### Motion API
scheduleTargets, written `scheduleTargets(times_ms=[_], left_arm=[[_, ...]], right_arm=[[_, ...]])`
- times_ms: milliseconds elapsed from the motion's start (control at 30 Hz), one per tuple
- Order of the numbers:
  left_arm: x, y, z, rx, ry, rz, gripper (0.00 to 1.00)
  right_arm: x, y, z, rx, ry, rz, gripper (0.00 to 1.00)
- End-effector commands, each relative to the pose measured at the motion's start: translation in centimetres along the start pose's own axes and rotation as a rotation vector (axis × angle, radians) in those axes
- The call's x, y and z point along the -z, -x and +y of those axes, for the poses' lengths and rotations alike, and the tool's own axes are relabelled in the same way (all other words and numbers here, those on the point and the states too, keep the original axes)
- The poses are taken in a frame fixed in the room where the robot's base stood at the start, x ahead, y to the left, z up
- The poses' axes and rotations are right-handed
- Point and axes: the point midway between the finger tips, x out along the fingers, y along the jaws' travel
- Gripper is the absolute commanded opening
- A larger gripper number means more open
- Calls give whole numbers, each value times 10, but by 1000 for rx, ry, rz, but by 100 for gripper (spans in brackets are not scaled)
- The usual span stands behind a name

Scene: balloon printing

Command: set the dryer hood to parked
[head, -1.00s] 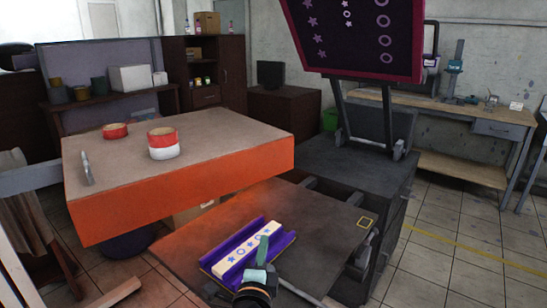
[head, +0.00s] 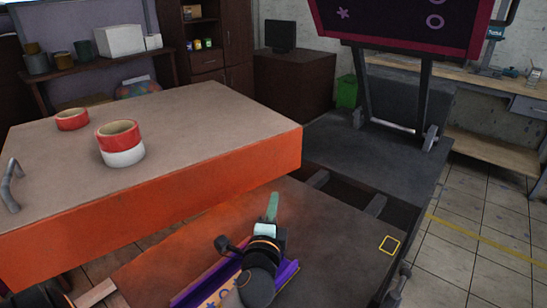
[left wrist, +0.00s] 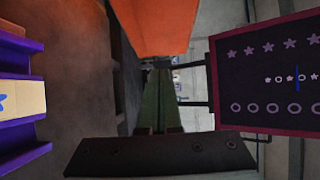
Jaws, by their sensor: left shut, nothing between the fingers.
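The dryer hood appears to be the big orange box (head: 170,212) with a grey-brown top, spread over the left part of the dark printing bench (head: 330,240). A grey bar handle (head: 12,187) stands on its top at the left. My left gripper (head: 272,203) is shut and empty, with green fingers pointing away from me. It is above the bench, in front of the hood's right part and apart from the handle. In the left wrist view its fingers (left wrist: 158,85) are together, with the orange hood (left wrist: 155,25) beyond them. My right gripper is not in view.
A purple tray (head: 287,273) with a patterned cream strip lies under my left arm. Two tape rolls (head: 120,145) (head: 72,120) sit on the hood. A raised purple-framed screen (head: 400,28) stands at the back right. Tiled floor is open at right.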

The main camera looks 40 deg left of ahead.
Motion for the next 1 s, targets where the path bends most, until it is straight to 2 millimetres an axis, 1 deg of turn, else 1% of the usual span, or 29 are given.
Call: scheduleTargets(times_ms=[167,267,700,733,800,1000], left_arm=[[0,-4,0,1,-1,0,0],[0,-15,-1,1,-1,1,0],[0,-101,-2,2,-1,-2,0],[-2,-105,-2,1,-1,-2,0],[-12,-112,-2,1,-4,-2,0],[-26,-126,0,-1,-1,0,0]], right_arm=[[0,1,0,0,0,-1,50],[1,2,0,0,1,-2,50],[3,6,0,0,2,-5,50],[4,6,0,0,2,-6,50],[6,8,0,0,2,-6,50],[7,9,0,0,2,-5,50]])
